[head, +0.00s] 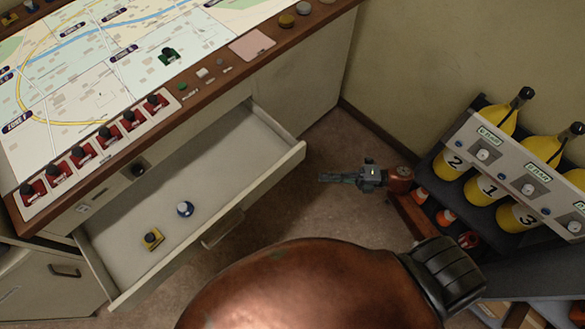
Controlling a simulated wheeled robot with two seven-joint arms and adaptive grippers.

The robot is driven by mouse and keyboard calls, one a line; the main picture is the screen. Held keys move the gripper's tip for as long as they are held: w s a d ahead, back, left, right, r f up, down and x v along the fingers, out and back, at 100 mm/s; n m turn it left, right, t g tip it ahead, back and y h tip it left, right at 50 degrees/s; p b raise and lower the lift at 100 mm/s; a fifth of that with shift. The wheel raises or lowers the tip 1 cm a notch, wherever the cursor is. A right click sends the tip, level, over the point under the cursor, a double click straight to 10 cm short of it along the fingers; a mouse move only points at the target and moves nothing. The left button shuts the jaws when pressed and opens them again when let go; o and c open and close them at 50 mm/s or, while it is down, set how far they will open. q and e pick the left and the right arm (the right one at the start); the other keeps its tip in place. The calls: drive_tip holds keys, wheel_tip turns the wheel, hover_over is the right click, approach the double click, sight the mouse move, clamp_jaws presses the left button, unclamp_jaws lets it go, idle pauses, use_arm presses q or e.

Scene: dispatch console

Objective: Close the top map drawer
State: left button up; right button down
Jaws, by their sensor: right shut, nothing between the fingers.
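The top map drawer (292,160) is pulled out from the console, under the map top. Its tray is open to view and holds a small yellow item (151,239) and a small blue and white knob-like item (184,209). A handle (223,229) sits on its front face. My right gripper (324,178) is shut and empty, to the right of the drawer's right front corner and apart from it, its fingers pointing left towards the drawer. My large arm link covers the floor at bottom centre. My left gripper is not in view.
The console's map top (110,75) carries a row of red switches (108,134) along its front edge. At right, a rack (470,132) holds several yellow cylinders. Bare floor (330,135) lies between the console and the rack. A lower cabinet (40,290) stands at bottom left.

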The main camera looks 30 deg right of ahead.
approach(278, 169)
drive_tip(key=s+a, duration=0.1)
drive_tip(key=a, duration=0.3)
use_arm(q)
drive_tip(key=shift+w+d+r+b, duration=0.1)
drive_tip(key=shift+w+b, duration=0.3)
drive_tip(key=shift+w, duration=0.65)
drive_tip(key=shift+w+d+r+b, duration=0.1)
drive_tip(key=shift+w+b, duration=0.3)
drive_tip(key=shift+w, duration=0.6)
use_arm(e)
drive_tip(key=shift+w+a+r, duration=0.1)
drive_tip(key=shift+w+a, duration=0.15)
drive_tip(key=shift+w, duration=0.35)
drive_tip(key=shift+w+a+f, duration=0.1)
drive_tip(key=shift+w+a, duration=0.15)
drive_tip(key=shift+w, duration=0.4)
drive_tip(key=shift+w+a+r, duration=0.1)
drive_tip(key=shift+w+a, duration=0.15)
drive_tip(key=shift+w, duration=0.35)
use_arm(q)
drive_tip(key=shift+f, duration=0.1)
use_arm(e)
drive_tip(key=shift+w, duration=0.1)
